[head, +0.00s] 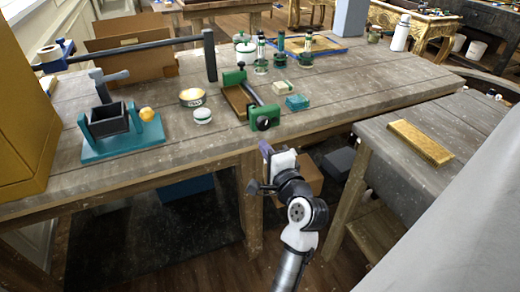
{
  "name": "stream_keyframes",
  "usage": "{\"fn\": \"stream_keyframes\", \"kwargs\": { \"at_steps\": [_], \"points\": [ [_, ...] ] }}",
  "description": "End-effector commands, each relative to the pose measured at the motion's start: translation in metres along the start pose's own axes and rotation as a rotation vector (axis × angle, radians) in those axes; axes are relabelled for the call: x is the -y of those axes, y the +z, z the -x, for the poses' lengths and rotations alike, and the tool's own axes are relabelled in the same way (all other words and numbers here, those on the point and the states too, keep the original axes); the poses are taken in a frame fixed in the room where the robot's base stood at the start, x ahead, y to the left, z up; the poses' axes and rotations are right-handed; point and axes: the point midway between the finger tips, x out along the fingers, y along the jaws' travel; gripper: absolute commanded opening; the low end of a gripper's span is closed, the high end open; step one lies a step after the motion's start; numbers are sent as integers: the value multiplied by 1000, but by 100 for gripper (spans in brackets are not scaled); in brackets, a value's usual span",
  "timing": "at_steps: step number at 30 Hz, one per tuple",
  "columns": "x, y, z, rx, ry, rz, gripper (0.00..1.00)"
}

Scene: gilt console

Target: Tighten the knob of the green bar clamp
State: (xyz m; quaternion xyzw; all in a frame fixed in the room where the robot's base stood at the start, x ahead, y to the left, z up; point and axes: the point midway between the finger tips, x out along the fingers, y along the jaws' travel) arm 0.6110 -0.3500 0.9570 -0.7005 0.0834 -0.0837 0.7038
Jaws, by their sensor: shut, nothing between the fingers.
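The green bar clamp (265,113) lies near the front edge of the wooden workbench. It has a green jaw at the back, a green jaw at the front and a grey bar between them. Its dark round knob (263,124) faces the front edge. A brown wooden piece (238,99) lies along the clamp's left side; I cannot tell if the jaws touch it. My gripper (264,147) is shut and empty, just in front of the bench edge and below the knob in the picture. It looks apart from the knob. The fingertips are small and partly unclear.
A teal-based vise (120,150), a round tin (192,97) and a white-lidded jar (202,116) stand left of the clamp. A teal box (297,102) stands close on its right. A second table with a gold bar (420,142) is at right.

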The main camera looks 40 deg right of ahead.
Motion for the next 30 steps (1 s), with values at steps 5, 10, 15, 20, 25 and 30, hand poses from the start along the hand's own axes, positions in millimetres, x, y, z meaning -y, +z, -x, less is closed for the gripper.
{"fn": "stream_keyframes", "kwargs": {
  "at_steps": [5, 10, 15, 20, 25, 30],
  "points": [
    [0, 1, -23, 3, -2, 2, 0],
    [2, 1, -44, 3, -1, 3, 0],
    [1, 1, -57, 1, 0, 3, 0],
    [0, 1, -61, 1, 0, 4, 0],
    [0, 1, -61, 1, -1, 5, 0],
    [0, 0, -61, 1, -1, 5, 0]
  ]
}}
